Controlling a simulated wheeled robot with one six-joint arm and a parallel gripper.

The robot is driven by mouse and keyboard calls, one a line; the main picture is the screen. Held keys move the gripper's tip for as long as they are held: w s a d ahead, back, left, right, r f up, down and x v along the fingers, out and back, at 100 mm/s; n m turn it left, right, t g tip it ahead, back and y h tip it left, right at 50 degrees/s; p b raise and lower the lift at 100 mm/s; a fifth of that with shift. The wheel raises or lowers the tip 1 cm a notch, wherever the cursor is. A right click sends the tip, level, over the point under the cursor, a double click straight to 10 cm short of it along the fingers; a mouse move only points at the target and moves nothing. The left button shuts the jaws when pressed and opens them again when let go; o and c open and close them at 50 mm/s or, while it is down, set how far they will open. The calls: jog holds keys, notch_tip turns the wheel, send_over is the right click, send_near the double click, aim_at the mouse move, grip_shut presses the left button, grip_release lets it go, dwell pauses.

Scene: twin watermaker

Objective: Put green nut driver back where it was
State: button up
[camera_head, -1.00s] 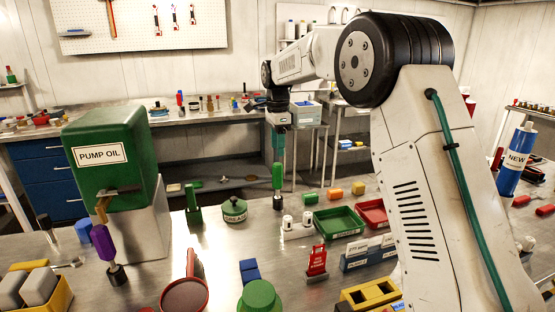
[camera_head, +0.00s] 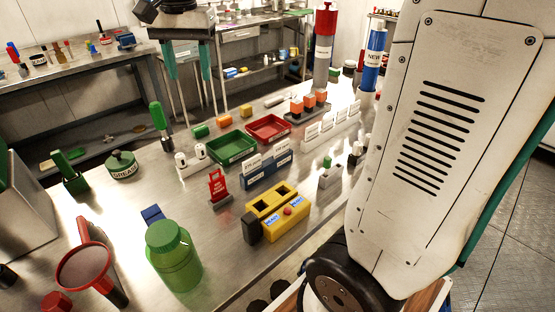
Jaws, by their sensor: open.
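A green-handled driver (camera_head: 158,116) stands nearly upright on the metal bench, left of the green tray. Its lower end meets a small dark base (camera_head: 167,142); I cannot tell how deep it sits. My gripper (camera_head: 190,76) is at the top of the view, above and to the right of the driver. Its two teal fingers are apart, with nothing visible between them. A second green piece (camera_head: 62,163) leans in a dark green holder (camera_head: 75,184) at the left.
White bottles (camera_head: 190,160), a green tray (camera_head: 232,146) and a red tray (camera_head: 268,129) stand near the driver. A green GREASE tin (camera_head: 122,165) is to its left. A green canister (camera_head: 174,256) and yellow block (camera_head: 276,213) are in front.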

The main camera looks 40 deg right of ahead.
jog(key=s+f+n, duration=0.4)
jog(key=s+f, duration=0.1)
jog(key=s, duration=0.7)
jog(key=s+f+n, duration=0.4)
jog(key=s+n, duration=0.1)
jog(key=s, duration=0.7)
jog(key=shift+s+d+f+t, duration=0.35)
jog(key=shift+s+d+t, duration=0.05)
jog(key=shift+d, duration=0.05)
